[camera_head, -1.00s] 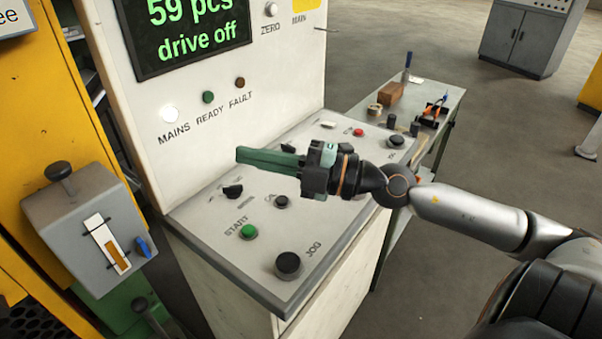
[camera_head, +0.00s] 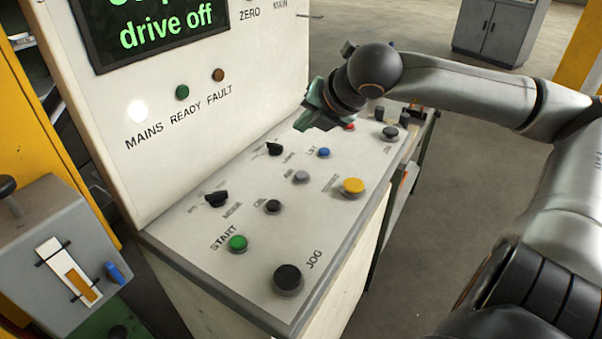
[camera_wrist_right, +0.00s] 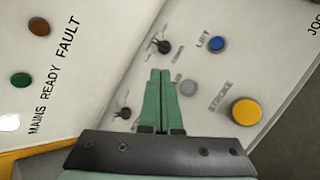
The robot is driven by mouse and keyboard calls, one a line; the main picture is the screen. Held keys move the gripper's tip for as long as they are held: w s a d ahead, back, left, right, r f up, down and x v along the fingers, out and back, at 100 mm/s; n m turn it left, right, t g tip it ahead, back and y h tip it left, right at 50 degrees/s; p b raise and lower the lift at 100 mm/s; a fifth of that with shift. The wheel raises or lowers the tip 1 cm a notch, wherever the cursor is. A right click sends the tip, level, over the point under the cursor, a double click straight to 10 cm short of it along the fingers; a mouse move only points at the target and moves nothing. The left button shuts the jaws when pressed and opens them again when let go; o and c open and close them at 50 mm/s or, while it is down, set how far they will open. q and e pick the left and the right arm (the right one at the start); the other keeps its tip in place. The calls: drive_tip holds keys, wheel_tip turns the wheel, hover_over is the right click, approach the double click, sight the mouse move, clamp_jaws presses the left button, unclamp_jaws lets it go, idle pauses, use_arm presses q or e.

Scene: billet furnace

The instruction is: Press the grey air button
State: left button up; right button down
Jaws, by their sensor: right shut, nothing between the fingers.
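The grey air button (camera_head: 301,177) is a small round button on the sloping console top, between the blue button and the black CAL button. It also shows in the right wrist view (camera_wrist_right: 189,87), just right of the fingers. My right gripper (camera_head: 306,123) has green fingers and is over the far part of the console, beyond the grey button and apart from it. In the right wrist view its fingertips (camera_wrist_right: 161,72) are together and empty, pointing at the console. My left gripper is in no view.
The blue button (camera_head: 324,152) and yellow button (camera_head: 353,187) sit near the grey one. Black knobs (camera_head: 275,148), the green START button (camera_head: 238,242) and the black JOG button (camera_head: 288,278) share the console. The upright display panel (camera_head: 180,120) stands behind it.

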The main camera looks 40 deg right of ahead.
sight(304, 177)
wheel_tip(304, 177, down, 4)
drive_tip(key=shift+b, duration=1.05)
wheel_tip(304, 177, down, 4)
drive_tip(key=shift+r+b, duration=0.2)
drive_tip(key=shift+b, duration=1)
drive_tip(key=shift+f+b, duration=0.7)
drive_tip(key=shift+b, duration=0.25)
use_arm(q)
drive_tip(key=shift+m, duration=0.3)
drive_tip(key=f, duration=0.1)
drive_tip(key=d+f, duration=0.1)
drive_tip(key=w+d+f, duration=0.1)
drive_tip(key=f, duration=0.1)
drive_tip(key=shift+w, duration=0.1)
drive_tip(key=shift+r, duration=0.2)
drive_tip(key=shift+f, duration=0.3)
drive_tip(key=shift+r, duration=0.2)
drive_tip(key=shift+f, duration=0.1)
